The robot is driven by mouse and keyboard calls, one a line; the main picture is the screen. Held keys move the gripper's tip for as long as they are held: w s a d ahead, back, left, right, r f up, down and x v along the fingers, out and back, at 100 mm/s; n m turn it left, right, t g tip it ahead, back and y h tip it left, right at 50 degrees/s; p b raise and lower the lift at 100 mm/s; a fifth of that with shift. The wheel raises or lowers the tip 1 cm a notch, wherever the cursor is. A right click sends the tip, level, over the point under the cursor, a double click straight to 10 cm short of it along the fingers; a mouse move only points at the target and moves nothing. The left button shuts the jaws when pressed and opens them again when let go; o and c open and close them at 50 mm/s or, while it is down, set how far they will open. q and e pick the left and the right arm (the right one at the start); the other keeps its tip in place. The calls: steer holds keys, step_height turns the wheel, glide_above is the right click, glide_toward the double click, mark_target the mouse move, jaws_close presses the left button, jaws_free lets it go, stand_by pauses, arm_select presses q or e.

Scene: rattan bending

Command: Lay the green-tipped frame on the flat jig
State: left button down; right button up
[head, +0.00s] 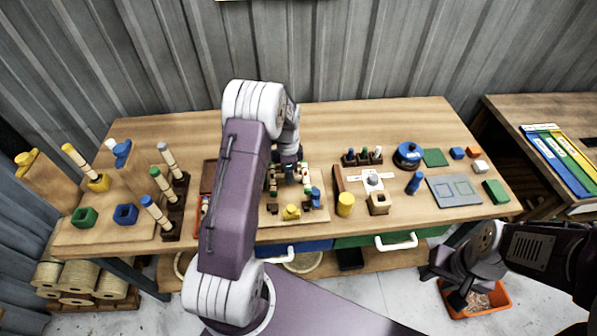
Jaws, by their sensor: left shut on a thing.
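The flat jig (318,214) is a light wooden board in the middle of the table, with several small pegs and blocks on it, including a yellow one (291,212) and a blue one (316,197). My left gripper (289,170) is low over the jig's back part and is shut. Small green-ended pale pieces, seemingly the green-tipped frame (273,183), show beside its jaws. My own arm hides much of the hold and the jig's left side. I cannot tell whether the frame touches the board. My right gripper (447,285) is apart, beyond the table's front edge; its jaws are unclear.
A dark rack (172,222) with white-, green- and blue-tipped rods stands left of the jig. Right of it are a yellow cylinder (345,204), a small tool rack (362,158), a blue round tin (408,155) and a grey plate (455,202). The table's back strip is clear.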

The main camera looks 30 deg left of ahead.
arm_select(q)
steer(key=shift+a, duration=0.25)
steer(key=shift+d+f+b, duration=0.15)
steer(key=shift+f+b, duration=0.35)
step_height(320, 180, down, 5)
steer(key=b, duration=0.4)
steer(key=shift+f, duration=0.55)
steer(key=shift+f, duration=0.15)
steer(key=c, duration=1.3)
jaws_free()
steer(key=shift+o, duration=0.2)
